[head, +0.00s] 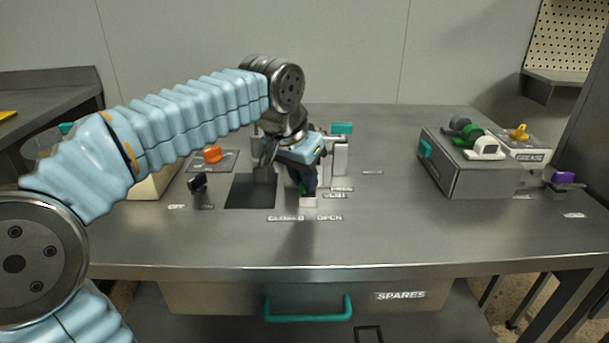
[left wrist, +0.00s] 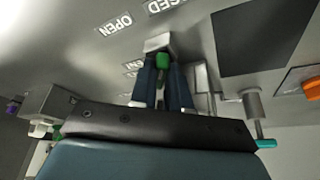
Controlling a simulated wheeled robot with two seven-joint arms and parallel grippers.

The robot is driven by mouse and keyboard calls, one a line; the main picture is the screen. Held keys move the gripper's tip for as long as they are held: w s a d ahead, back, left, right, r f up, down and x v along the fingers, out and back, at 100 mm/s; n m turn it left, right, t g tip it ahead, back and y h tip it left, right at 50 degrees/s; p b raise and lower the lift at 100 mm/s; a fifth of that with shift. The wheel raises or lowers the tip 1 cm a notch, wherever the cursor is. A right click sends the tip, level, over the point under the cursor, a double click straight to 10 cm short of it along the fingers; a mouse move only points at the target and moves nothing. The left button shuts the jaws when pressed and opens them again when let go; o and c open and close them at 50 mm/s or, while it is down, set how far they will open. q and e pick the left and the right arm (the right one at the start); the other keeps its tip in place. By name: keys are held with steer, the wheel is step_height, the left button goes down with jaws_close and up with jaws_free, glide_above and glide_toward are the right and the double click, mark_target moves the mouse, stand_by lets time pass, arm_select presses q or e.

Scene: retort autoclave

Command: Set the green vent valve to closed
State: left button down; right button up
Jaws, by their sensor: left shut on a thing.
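The green vent valve handle (left wrist: 162,62) shows in the left wrist view, between my two dark fingers, on a pale valve base (left wrist: 158,42). My left gripper (head: 305,190) reaches down over the middle of the table in the head view. It is shut on the green handle, and its fingers hide most of it. Labels CLOSED (head: 286,218) and OPEN (head: 329,218) lie on the table in front of the valve, CLOSED to the left. I cannot tell which label the handle points to. My right gripper is not in view.
A dark square panel (head: 247,194) lies left of the valve, with a black knob (head: 197,183) and an orange handle (head: 212,154) beyond. Pale blocks stand close behind my gripper. A grey box (head: 478,178) with several valves stands at right. The table front is clear above a drawer (head: 400,297).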

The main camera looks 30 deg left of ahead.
arm_select(q)
steer(key=c, duration=1.1)
jaws_free()
steer(key=p+v, duration=0.1)
steer(key=v, duration=1.2)
steer(key=shift+s+r, duration=0.15)
steer(key=shift+r, duration=0.2)
